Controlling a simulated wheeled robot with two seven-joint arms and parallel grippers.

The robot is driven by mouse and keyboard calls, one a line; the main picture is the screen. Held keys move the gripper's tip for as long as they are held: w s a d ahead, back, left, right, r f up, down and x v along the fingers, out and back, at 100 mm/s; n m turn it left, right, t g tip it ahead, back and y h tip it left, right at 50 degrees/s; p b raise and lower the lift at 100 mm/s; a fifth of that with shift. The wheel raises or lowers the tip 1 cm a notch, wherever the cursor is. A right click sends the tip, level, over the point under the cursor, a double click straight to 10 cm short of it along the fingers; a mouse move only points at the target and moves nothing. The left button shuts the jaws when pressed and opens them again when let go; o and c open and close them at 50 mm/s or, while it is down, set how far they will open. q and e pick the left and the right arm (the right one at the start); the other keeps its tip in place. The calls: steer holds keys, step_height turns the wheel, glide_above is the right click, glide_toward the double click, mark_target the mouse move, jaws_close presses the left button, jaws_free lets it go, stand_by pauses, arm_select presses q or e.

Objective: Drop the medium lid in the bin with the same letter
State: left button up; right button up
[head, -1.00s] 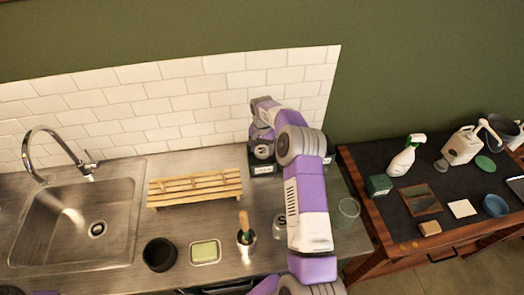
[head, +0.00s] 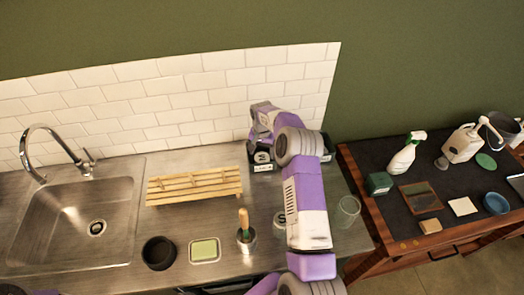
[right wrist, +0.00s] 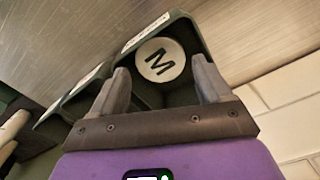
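The medium lid, a round white disc with a black M, shows in the right wrist view (right wrist: 160,60) inside a dark green bin (right wrist: 195,38). In the head view the lid (head: 262,157) shows at the front of that bin (head: 264,168) by the tiled wall. My right gripper (right wrist: 161,72) is open above the bin, its two fingers apart on either side of the lid with a gap to it. The bin's white label is too small to read. A second lid or jar top marked S (head: 280,219) is partly behind my right arm. My left gripper is out of view.
Another dark bin (head: 327,150) stands right of my forearm. A wooden rack (head: 194,186), a black cup (head: 159,253), a sponge dish (head: 205,250), a brush holder (head: 246,242) and a clear glass (head: 347,212) stand on the counter. The sink (head: 70,225) is at left.

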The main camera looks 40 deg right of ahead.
mark_target(262, 158)
steer(key=shift+o, duration=0.9)
steer(key=shift+r, duration=0.15)
steer(key=shift+r+p, duration=0.35)
steer(key=shift+p, duration=0.1)
step_height(262, 158, up, 12)
steer(key=shift+r+b, duration=0.15)
steer(key=shift+b, duration=0.15)
